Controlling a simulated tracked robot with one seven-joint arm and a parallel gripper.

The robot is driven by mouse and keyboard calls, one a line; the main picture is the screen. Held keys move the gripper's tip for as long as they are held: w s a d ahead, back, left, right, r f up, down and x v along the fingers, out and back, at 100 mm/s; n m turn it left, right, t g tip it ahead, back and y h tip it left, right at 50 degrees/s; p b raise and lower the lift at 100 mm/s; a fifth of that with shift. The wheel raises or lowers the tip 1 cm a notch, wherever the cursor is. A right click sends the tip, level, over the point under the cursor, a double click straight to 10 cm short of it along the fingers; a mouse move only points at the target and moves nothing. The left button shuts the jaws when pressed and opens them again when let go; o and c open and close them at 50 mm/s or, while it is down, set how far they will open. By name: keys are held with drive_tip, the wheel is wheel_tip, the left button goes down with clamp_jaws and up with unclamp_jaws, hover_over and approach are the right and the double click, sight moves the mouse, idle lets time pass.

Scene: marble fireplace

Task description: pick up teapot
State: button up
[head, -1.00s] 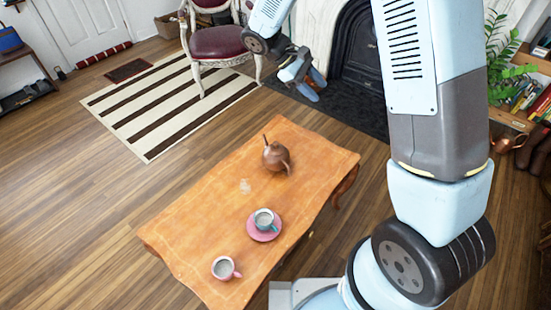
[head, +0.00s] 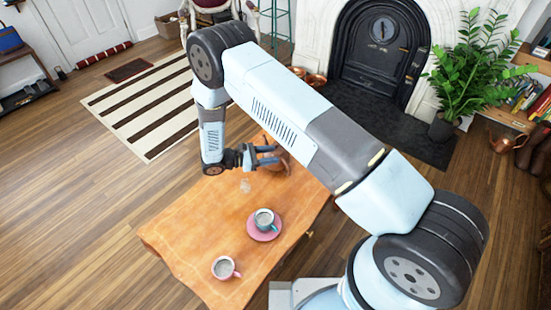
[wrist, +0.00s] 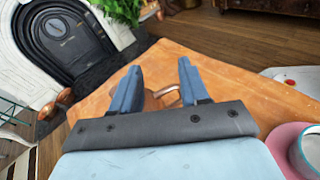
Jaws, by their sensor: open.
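The brown teapot (head: 280,161) stands on the wooden table (head: 195,225) near its far end, partly hidden behind my gripper and arm in the head view.
A teal cup (head: 264,218) on a pink saucer (head: 262,236) and a pink cup (head: 223,267) stand nearer on the table. The black fireplace (head: 375,60) and a plant (head: 470,65) are behind.

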sight(288, 173)
drive_tip(key=s+f+n+t, duration=0.1)
drive_tip(key=f, duration=0.3)
drive_tip(key=s+a+f+n+t, duration=0.1)
drive_tip(key=s+f+n+t, duration=0.1)
drive_tip(key=f, duration=0.2)
drive_tip(key=s+f+n+t, duration=0.1)
drive_tip(key=s+f, duration=0.1)
drive_tip(key=f, duration=0.2)
drive_tip(key=shift+a+f+n+t, duration=0.3)
drive_tip(key=shift+a+f, duration=0.05)
drive_tip(key=shift+f, duration=0.05)
drive_tip(key=x, duration=0.8)
drive_tip(key=shift+d, duration=0.15)
drive_tip(key=shift+w+r+x, duration=0.1)
drive_tip(key=shift+w+x, duration=0.05)
drive_tip(key=shift+x, duration=1.2)
drive_tip(key=shift+w+r+x, duration=0.1)
drive_tip(key=shift+x, duration=1.25)
drive_tip(key=shift+c, duration=0.2)
drive_tip(key=shift+a, duration=0.2)
clamp_jaws()
